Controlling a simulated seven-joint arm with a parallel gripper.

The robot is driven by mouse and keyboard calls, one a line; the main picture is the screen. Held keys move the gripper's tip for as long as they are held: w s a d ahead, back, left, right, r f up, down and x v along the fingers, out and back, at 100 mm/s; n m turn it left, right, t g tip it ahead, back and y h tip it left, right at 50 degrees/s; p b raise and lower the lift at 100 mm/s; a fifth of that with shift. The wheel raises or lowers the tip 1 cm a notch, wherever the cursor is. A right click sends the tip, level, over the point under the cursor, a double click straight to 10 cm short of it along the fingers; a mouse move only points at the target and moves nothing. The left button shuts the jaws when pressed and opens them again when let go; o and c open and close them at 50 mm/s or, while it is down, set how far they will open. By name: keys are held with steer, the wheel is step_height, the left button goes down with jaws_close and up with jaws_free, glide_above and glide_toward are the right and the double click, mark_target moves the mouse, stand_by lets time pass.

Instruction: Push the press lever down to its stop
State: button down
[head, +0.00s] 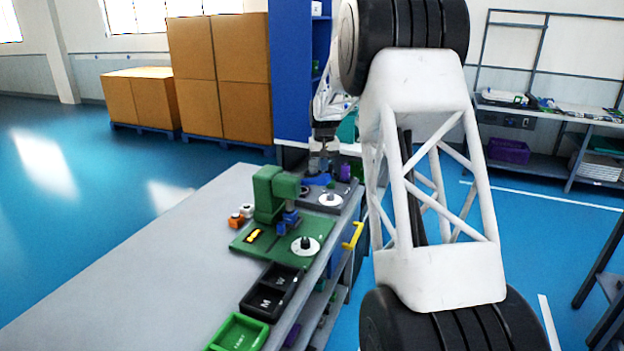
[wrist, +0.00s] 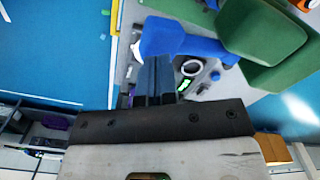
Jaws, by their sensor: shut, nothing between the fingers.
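The green press (head: 270,190) stands on a green base plate (head: 265,252) on the bench; its body also shows in the wrist view (wrist: 262,30). A blue part (head: 314,181), which looks like the press lever, lies behind it; it shows as a broad blue piece in the wrist view (wrist: 162,34). My gripper (head: 320,171) is over this blue part, pointing down. In the wrist view its two dark fingers (wrist: 160,62) are together and empty, with their tips at the edge of the blue piece. I cannot tell whether they touch it. The fingers hide part of what lies below.
A white disc (head: 306,245) sits on the green plate, another (head: 330,199) on the dark far plate. A yellow handle (head: 353,236) sticks out at the bench's right edge. The bench's left side is clear.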

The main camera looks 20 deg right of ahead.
mark_target(323, 183)
step_height(323, 183, down, 8)
stand_by(2.2)
steer(key=shift+r, duration=6.75)
